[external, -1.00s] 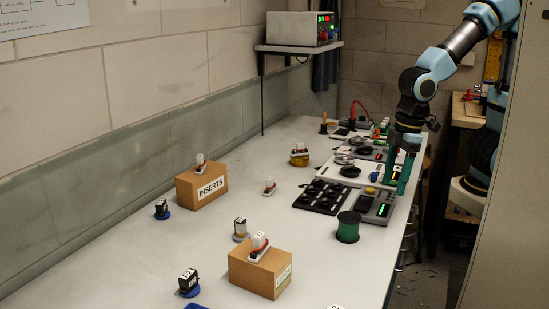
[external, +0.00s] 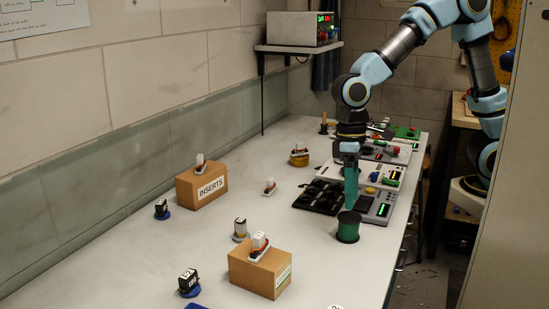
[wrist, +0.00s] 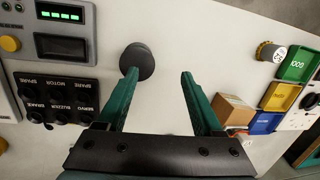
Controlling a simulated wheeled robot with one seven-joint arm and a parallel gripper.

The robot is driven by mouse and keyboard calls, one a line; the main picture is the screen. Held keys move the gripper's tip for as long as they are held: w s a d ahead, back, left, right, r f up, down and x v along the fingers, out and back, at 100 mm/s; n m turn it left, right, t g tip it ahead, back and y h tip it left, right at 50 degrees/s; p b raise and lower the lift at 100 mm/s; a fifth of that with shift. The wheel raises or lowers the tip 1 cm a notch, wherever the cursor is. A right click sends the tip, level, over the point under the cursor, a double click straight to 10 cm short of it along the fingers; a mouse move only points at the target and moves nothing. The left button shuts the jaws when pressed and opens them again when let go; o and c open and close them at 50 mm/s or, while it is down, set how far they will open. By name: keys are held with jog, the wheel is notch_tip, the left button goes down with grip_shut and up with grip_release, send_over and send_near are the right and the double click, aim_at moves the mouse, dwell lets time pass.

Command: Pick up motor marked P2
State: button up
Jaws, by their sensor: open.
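I cannot read P2 on any motor. Small motor-like parts stand on the bench in the external view: a dark one on a blue base (external: 162,208), another dark one on a blue base (external: 188,281) at the front left, and one on a pale base (external: 240,229). White-topped ones sit on the two cardboard boxes. In the wrist view a yellowish cylinder with a white marked face (wrist: 270,53) is at the upper right. My gripper (external: 350,206) is open and empty, pointing down near the green spool; its green fingers (wrist: 160,73) are spread in the wrist view.
Cardboard boxes (external: 260,270) (external: 188,190) stand left. Coloured bins (wrist: 280,95) are right. The bench centre is largely clear.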

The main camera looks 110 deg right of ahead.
jog(key=w+d+f+m+y, duration=0.2)
jog(key=w+f+m+y, duration=0.15)
jog(key=w+m, duration=0.35)
jog(key=w+d+r+m+t+y, duration=0.3)
jog(key=w+d+r+m+t, duration=0.15)
jog(key=d, duration=0.45)
jog(key=w+d+r+m+t+y, duration=0.35)
jog(key=w+d+m, duration=0.25)
jog(key=d, duration=0.2)
send_near(242, 218)
jog(key=shift+s+a+h, duration=0.1)
jog(key=shift+a+h, duration=0.2)
jog(key=shift+h, duration=0.1)
jog(key=x, duration=0.4)
jog(key=shift+a+f+p, duration=0.2)
jog(key=shift+p, duration=0.2)
jog(key=p+x, duration=0.2)
jog(key=x, duration=0.3)
jog(key=shift+w+a, duration=0.1)
jog(key=shift+w, duration=0.25)
jog(key=shift+w+a+f, duration=0.2)
jog(key=shift+f, duration=0.1)
grip_shut()
